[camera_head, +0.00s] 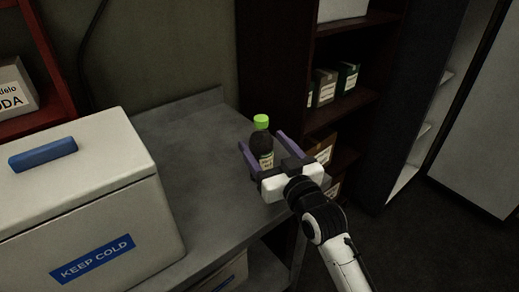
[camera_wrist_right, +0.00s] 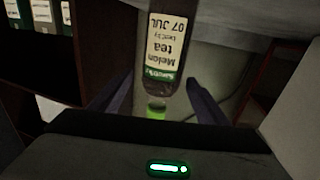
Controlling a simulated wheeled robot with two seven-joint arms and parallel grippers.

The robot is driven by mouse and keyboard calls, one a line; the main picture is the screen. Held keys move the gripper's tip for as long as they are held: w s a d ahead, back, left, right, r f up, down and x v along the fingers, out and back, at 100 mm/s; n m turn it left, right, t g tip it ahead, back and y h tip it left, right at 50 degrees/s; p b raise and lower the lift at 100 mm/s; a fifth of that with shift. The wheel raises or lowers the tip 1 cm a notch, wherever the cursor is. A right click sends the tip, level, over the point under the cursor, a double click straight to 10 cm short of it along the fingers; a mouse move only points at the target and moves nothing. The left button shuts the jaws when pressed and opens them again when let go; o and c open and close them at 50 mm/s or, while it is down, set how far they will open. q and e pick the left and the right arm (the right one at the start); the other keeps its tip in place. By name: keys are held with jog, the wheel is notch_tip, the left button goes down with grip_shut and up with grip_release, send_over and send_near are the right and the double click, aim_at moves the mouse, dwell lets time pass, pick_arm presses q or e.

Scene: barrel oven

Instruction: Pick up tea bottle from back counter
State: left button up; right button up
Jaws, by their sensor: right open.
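The tea bottle (camera_head: 262,143) stands upright on the grey counter (camera_head: 205,130), near its right end. It is dark with a bright green cap and a pale label. In the right wrist view the bottle (camera_wrist_right: 163,50) appears upside down, and its label reads "Melon tea". My right gripper (camera_head: 262,140) is open, with one purple finger on each side of the bottle. In the wrist view, gaps show between the fingers and the bottle's neck and cap. The bottle's lower part is partly hidden by the gripper in the head view. My left gripper is out of view.
A white cooler (camera_head: 80,200) marked "KEEP COLD" with a blue handle stands on the left of the counter. A dark shelf (camera_head: 285,60) with several small boxes rises at the right. A red shelf (camera_head: 45,45) is at upper left. The counter between cooler and bottle is clear.

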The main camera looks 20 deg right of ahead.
jog(key=w, duration=0.5)
jog(key=shift+w+a, duration=0.35)
jog(key=shift+w, duration=0.05)
jog(key=c, duration=1.4)
jog(key=shift+r, duration=0.25)
jog(key=shift+c, duration=0.4)
